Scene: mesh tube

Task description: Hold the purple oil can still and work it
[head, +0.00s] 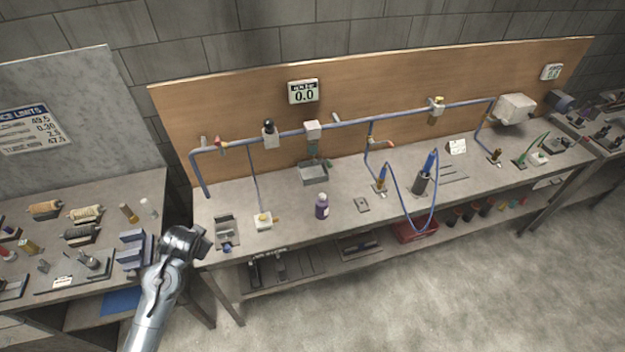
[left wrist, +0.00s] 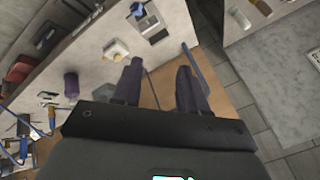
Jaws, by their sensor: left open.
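The purple oil can (head: 322,207) stands upright on the middle bench, with a pale top. It also shows in the left wrist view (left wrist: 71,83), left of my fingers and apart from them. My left gripper (left wrist: 158,80) is open, and nothing shows between its two dark fingers. In the head view my left arm comes up from the bottom left and ends near the bench's left front corner, well to the left of the can. My left fingertips are hard to make out there. My right gripper is in neither view.
A small white block with a yellow top (head: 263,220) and a grey fixture (head: 227,233) stand between my left arm and the can. A grey open bin (head: 313,173) is behind the can. A blue hose (head: 433,215) hangs over the front edge to the right.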

